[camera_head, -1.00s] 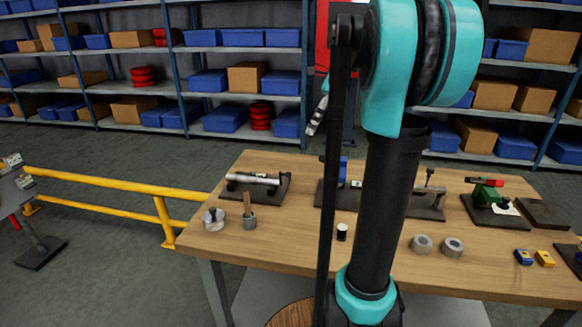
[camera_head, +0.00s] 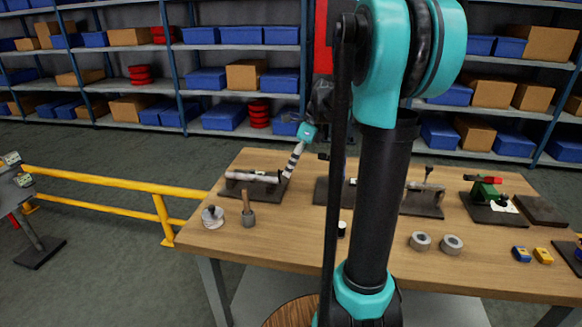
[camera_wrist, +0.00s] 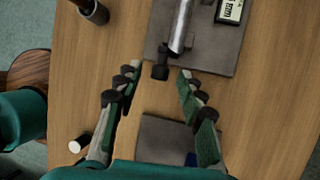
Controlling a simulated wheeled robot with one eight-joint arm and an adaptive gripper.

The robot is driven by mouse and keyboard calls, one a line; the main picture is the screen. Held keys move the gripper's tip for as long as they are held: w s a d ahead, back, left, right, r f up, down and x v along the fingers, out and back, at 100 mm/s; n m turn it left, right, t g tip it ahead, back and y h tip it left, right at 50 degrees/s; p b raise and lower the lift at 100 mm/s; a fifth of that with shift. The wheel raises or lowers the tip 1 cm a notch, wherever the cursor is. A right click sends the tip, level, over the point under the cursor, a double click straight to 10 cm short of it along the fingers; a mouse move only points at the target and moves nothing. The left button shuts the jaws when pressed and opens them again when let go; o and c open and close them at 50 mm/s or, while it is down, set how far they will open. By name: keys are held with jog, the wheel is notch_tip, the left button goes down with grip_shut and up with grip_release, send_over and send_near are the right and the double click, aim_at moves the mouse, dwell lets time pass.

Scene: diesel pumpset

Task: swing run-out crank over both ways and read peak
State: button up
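The run-out fixture, a silver shaft (camera_head: 252,178) on a dark base plate (camera_head: 236,191), stands at the table's left rear. In the wrist view the shaft (camera_wrist: 181,25) points toward my gripper and ends in a small dark crank piece (camera_wrist: 160,71). A digital readout (camera_wrist: 230,9) sits beside the shaft; its figures are cut off and too small to read. My gripper (camera_head: 292,160) is at the fixture's right end. In the wrist view its fingers (camera_wrist: 157,82) are open and spread, with the dark piece just ahead between the tips. I cannot tell whether they touch it.
A second dark plate (camera_wrist: 155,132) lies under my gripper. A pot with a wooden handle (camera_head: 248,212) and a round metal piece (camera_head: 213,217) stand in front of the fixture. A small white-and-black cylinder (camera_wrist: 79,144) stands nearby. My arm hides the table's middle in the head view.

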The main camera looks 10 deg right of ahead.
grip_shut()
dwell(0.3)
jog(key=shift+s+a, duration=0.1)
jog(key=shift+s+a+f+t+h, duration=0.1)
jog(key=shift+s+t+h, duration=0.25)
jog(key=shift+t, duration=0.25)
grip_release()
